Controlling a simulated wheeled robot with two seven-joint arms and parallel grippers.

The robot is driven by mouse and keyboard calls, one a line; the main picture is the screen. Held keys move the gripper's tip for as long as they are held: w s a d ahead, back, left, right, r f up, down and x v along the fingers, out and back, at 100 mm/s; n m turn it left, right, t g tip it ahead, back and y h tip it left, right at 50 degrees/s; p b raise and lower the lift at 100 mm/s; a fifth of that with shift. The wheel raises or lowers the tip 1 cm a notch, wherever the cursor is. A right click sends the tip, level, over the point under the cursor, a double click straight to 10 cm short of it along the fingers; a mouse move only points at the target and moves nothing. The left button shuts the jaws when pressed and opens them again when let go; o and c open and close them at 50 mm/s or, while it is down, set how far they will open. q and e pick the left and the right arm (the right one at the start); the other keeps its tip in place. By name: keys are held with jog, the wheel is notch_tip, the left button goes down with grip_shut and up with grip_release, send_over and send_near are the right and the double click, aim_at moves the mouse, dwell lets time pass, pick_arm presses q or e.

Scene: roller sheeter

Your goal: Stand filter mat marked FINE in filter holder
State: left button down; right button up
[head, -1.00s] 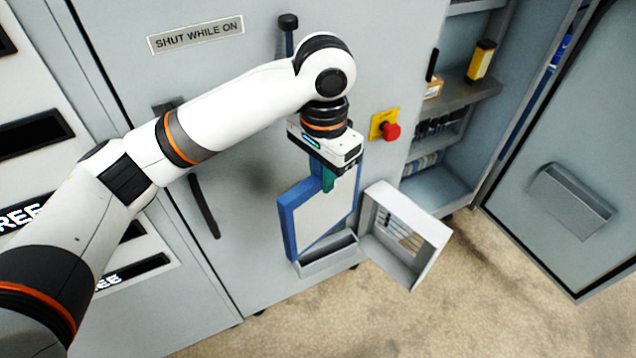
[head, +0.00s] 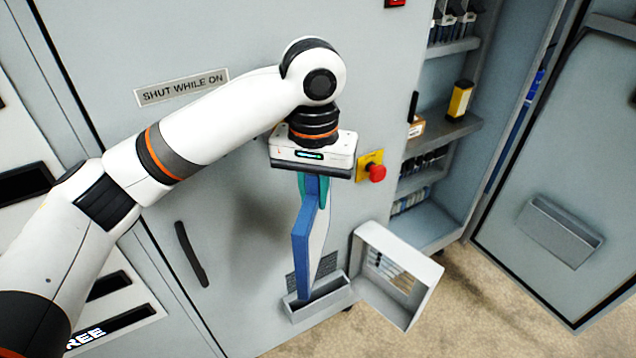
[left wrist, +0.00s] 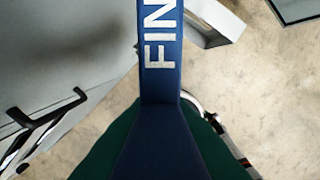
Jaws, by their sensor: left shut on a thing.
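My left gripper (head: 313,188) is shut on the upper edge of the filter mat (head: 302,245), a flat panel with a blue frame and a pale face. The mat hangs upright, seen nearly edge-on, with its lower end at the opening of the grey filter holder (head: 306,308) on the machine front. I cannot tell whether its lower edge is inside the holder or just above it. In the left wrist view the mat's blue edge (left wrist: 160,45) shows the letters "FIN"; the rest is cut off. My right gripper is not in view.
An open grey hinged flap (head: 405,262) with a slotted window stands right beside the holder. A vent grille (head: 297,272) is behind the mat. A red stop button (head: 377,172) sits on the machine front. Open shelves (head: 445,135) and an open door (head: 560,190) are at right.

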pick_arm(q)
jog(key=s+a+f+m, duration=0.2)
jog(key=a+f+m, duration=0.2)
jog(key=f+m, duration=0.4)
jog(key=shift+s+a+f+m, duration=0.15)
jog(key=shift+s+f+m, duration=0.1)
jog(key=shift+m, duration=3.05)
